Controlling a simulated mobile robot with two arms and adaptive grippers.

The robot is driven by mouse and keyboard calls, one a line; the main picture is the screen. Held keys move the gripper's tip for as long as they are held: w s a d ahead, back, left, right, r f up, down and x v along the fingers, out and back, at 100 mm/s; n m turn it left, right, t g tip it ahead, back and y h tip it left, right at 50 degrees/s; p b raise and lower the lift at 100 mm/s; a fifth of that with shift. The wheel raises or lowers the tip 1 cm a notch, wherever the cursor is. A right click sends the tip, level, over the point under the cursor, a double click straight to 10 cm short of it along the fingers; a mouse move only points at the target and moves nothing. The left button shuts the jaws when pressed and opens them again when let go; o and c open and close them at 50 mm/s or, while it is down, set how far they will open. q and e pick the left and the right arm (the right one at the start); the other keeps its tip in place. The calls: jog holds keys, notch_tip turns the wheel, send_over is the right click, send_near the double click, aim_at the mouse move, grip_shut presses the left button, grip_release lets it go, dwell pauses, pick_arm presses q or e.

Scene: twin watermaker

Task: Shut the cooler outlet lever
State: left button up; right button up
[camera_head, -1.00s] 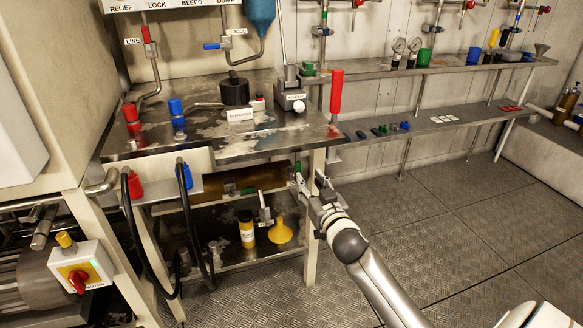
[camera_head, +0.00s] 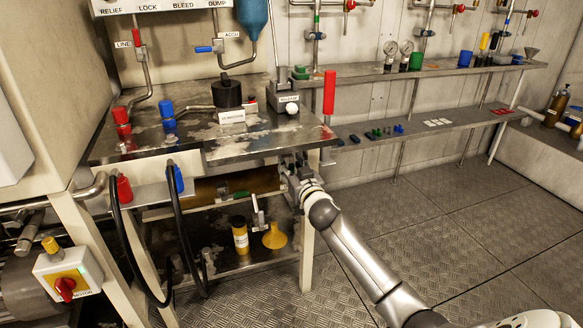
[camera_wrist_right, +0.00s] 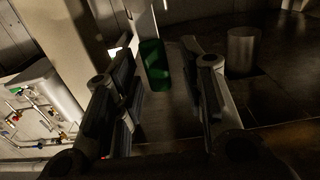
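A small green lever handle (camera_head: 240,195) shows under the bench top in the head view, on piping above the lower shelf. No readable label marks it as the cooler outlet lever. A green cylindrical handle (camera_wrist_right: 153,65) also shows in the right wrist view, ahead of and roughly between the fingers; it seems to be the same one. My right gripper (camera_head: 291,163) is at the bench's right front leg, just below the top's edge. In the wrist view its fingers (camera_wrist_right: 165,95) are apart with nothing clearly between them. Contact cannot be told. My left gripper is out of view.
The bench top (camera_head: 270,145) overhangs the gripper, and its front leg (camera_head: 307,245) stands close by. A yellow funnel (camera_head: 275,237) and a yellow bottle (camera_head: 240,238) stand on the lower shelf. Black hoses (camera_head: 186,235) hang at the left. The floor at right is clear.

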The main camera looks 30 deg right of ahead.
jog(key=shift+c, duration=0.5)
grip_shut()
